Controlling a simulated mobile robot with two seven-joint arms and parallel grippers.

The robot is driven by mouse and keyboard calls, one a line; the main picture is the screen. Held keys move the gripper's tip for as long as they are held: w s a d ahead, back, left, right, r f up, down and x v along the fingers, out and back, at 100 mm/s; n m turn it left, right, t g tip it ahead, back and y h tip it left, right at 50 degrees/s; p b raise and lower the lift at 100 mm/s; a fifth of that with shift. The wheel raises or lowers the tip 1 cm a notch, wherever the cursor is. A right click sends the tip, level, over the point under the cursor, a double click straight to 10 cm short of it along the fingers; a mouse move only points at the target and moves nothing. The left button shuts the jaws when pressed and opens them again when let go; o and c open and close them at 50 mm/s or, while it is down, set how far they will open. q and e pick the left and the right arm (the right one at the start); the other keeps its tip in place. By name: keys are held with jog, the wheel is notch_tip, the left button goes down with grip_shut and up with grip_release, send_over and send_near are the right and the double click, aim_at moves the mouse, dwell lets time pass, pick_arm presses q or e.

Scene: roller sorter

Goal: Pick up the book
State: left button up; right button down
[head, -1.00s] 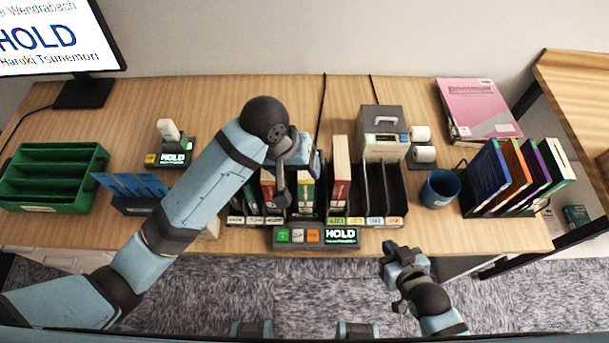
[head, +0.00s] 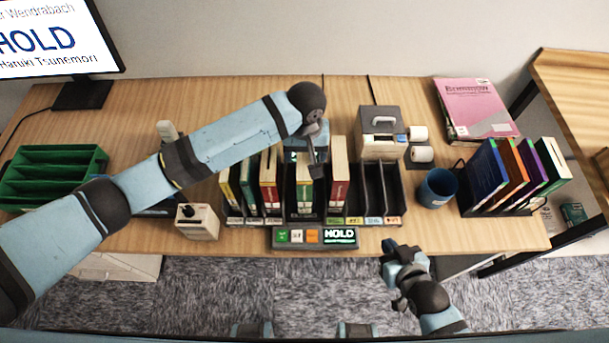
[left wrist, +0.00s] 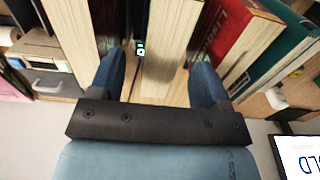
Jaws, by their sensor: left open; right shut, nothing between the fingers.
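Several upright books stand in a black slotted rack (head: 395,215). A book with a green and white spine (head: 305,190) stands in the middle slot. My left gripper (head: 308,158) is over its top and partly hides it. In the left wrist view, the open fingers (left wrist: 158,75) lie either side of a book's pale page edge (left wrist: 172,45), with gaps visible. A red book (left wrist: 228,30) stands beside it there. My right gripper (head: 393,255) is shut and empty, in front of the table edge, away from the books.
A console reading HOLD (head: 340,236) lies before the rack. A label printer (head: 381,125) stands behind it, a blue mug (head: 438,187) to its right. More books (head: 510,175) stand further right. A beige joystick box (head: 197,222) and green tray (head: 50,165) are left.

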pick_arm(q)
jog(key=f, duration=0.2)
jog(key=f+p, duration=0.1)
jog(key=f, duration=0.2)
jog(key=shift+w+a+f, duration=0.1)
jog(key=shift+w+f, duration=0.1)
jog(key=shift+f, duration=0.1)
jog(key=shift+c, duration=0.2)
grip_shut()
